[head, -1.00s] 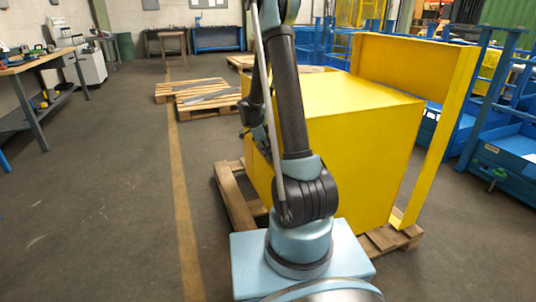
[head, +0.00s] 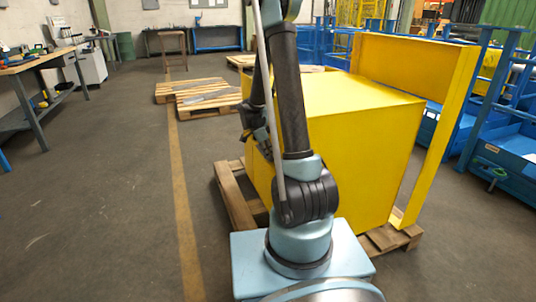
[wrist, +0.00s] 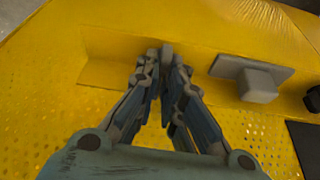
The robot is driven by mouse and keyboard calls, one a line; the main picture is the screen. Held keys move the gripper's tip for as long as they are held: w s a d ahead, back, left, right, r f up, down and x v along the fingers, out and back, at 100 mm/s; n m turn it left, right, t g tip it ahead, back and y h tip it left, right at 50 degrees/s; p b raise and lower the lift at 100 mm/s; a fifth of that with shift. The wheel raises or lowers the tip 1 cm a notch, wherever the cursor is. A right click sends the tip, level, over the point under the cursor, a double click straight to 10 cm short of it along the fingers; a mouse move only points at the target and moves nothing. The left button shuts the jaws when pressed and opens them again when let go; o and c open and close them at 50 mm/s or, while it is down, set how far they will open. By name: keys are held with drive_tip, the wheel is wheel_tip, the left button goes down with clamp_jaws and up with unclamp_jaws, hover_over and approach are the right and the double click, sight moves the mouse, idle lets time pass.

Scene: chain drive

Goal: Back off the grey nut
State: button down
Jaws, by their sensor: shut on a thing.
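In the wrist view my gripper (wrist: 163,72) points at a yellow flange on the yellow machine. Its two fingers come together at the tips around a small grey piece (wrist: 166,52), which I take to be the grey nut. Only the end of this piece shows between the fingertips, and the fingers hide the rest. In the head view my arm stands in front of the yellow machine (head: 365,130), and I cannot make out the fingertips or the nut there.
A grey block on a flat grey plate (wrist: 258,84) sits on the flange just right of my gripper. A black part (wrist: 314,100) is at the right edge. Perforated yellow sheet lies below. In the head view, a wooden pallet (head: 237,203) lies under the machine; floor at left is clear.

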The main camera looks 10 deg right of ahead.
drive_tip(key=n, duration=0.2)
drive_tip(key=n+t, duration=0.1)
drive_tip(key=n, duration=0.1)
drive_tip(key=n+t, duration=0.1)
drive_tip(key=n, duration=0.1)
drive_tip(key=shift+s+d+y, duration=0.25)
drive_tip(key=shift+y, duration=0.15)
drive_tip(key=n+t+y, duration=0.1)
drive_tip(key=n, duration=0.2)
drive_tip(key=n+y, duration=0.1)
drive_tip(key=n, duration=0.2)
drive_tip(key=shift+s+d+t, duration=0.1)
drive_tip(key=shift+d+t, duration=0.05)
drive_tip(key=shift+t, duration=0.25)
drive_tip(key=shift+n, duration=0.4)
drive_tip(key=c, duration=1.9)
unclamp_jaws()
drive_tip(key=shift+v, duration=3.9)
drive_tip(key=shift+d, duration=0.1)
drive_tip(key=shift+o, duration=0.6)
